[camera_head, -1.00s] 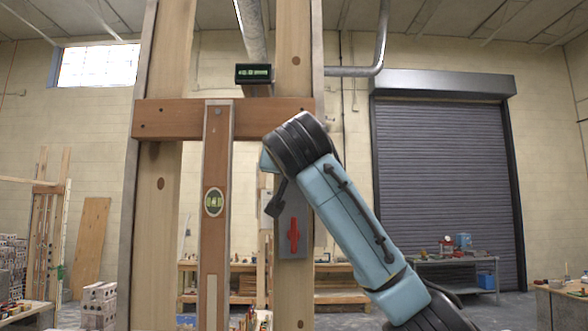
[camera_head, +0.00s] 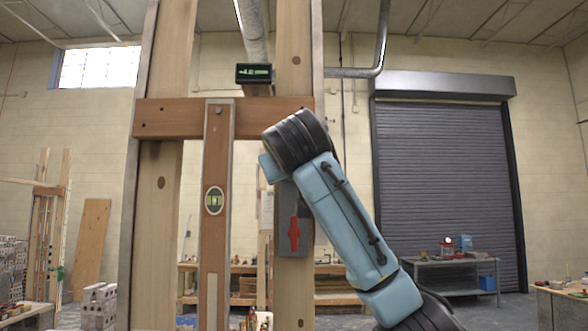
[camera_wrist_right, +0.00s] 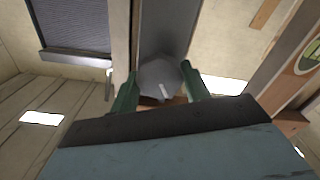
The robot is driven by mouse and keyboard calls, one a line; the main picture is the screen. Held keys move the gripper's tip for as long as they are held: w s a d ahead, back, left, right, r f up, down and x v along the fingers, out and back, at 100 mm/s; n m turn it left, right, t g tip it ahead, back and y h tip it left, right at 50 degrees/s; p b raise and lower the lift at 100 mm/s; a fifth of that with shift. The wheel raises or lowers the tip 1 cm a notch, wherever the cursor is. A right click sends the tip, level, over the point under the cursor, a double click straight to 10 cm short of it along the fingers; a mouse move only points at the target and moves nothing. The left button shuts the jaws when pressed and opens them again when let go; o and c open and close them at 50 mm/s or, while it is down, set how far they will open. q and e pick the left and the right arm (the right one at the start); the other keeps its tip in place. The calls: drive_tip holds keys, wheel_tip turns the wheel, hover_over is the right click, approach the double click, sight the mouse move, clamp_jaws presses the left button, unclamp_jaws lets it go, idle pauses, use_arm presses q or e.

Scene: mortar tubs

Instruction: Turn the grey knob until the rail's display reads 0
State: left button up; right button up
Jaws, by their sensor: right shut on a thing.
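The grey knob (camera_wrist_right: 160,77) shows in the right wrist view between the two green fingers of my right gripper (camera_wrist_right: 159,72), which are shut on its sides. In the head view my right arm's wrist covers the knob and the fingers. The small black display (camera_head: 254,73) with green digits sits above the wooden rail (camera_head: 165,118). It seems to read about -4.0, but the digits are small. My left gripper is in neither view.
A spirit level (camera_head: 214,201) hangs upright below the rail, left of my arm. A grey plate with a red mark (camera_head: 294,234) is on the right post. Wooden posts frame the rail. A roller door and benches stand far behind.

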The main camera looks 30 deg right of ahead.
drive_tip(key=n, duration=0.6)
drive_tip(key=shift+n, duration=0.3)
drive_tip(key=n, duration=0.5)
drive_tip(key=shift+a+p, duration=0.1)
drive_tip(key=shift+p, duration=0.2)
drive_tip(key=n, duration=0.6)
drive_tip(key=shift+f+n, duration=0.15)
drive_tip(key=shift+n, duration=0.15)
drive_tip(key=n, duration=0.5)
drive_tip(key=shift+f, duration=0.1)
drive_tip(key=shift+n, duration=0.3)
drive_tip(key=o, duration=1)
